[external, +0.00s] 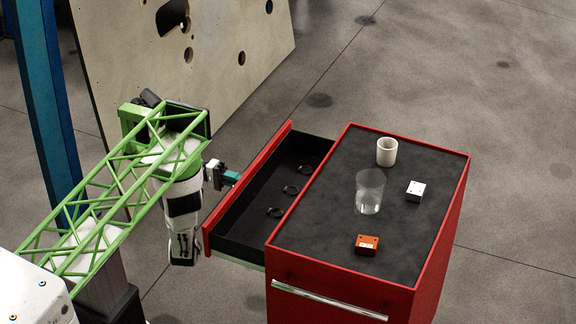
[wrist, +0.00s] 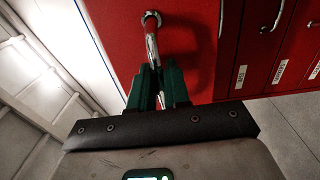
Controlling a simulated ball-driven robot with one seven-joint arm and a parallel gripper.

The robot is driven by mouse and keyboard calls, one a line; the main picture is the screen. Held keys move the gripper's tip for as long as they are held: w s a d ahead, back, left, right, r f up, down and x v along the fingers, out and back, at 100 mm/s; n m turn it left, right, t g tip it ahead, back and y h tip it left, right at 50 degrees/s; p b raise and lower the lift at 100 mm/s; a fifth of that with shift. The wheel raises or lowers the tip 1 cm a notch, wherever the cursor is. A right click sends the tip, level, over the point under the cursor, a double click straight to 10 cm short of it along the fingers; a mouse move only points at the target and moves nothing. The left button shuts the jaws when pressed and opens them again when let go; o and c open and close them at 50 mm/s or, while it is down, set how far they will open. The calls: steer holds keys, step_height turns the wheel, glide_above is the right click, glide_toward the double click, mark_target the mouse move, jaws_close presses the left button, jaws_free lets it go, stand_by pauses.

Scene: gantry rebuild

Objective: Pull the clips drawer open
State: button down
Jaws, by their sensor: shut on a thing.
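The clips drawer (external: 216,215) stands well out of the left side of the red cabinet (external: 445,225). My gripper (external: 231,177) is at the outer face of the drawer front. In the wrist view, its teal fingers (wrist: 158,88) are shut on the drawer's chrome handle (wrist: 151,30). The fingers hide the lower part of the handle. In the external view the drawer front hides the handle.
On the dark cabinet top are a white cup (external: 387,152), a clear glass (external: 369,192), a white box (external: 415,190) and an orange box (external: 367,244). Another chrome handle (external: 330,300) is on the near side. A holed wooden panel (external: 215,60) stands behind my arm. Floor right of the cabinet is clear.

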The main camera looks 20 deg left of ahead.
steer(key=c, duration=1.3)
jaws_free()
steer(key=a+b, duration=0.1)
steer(key=a, duration=0.4)
steer(key=a+b, duration=0.2)
steer(key=a, duration=0.3)
steer(key=shift+a+f, duration=0.2)
steer(key=shift+a, duration=0.2)
steer(key=shift+o, duration=0.6)
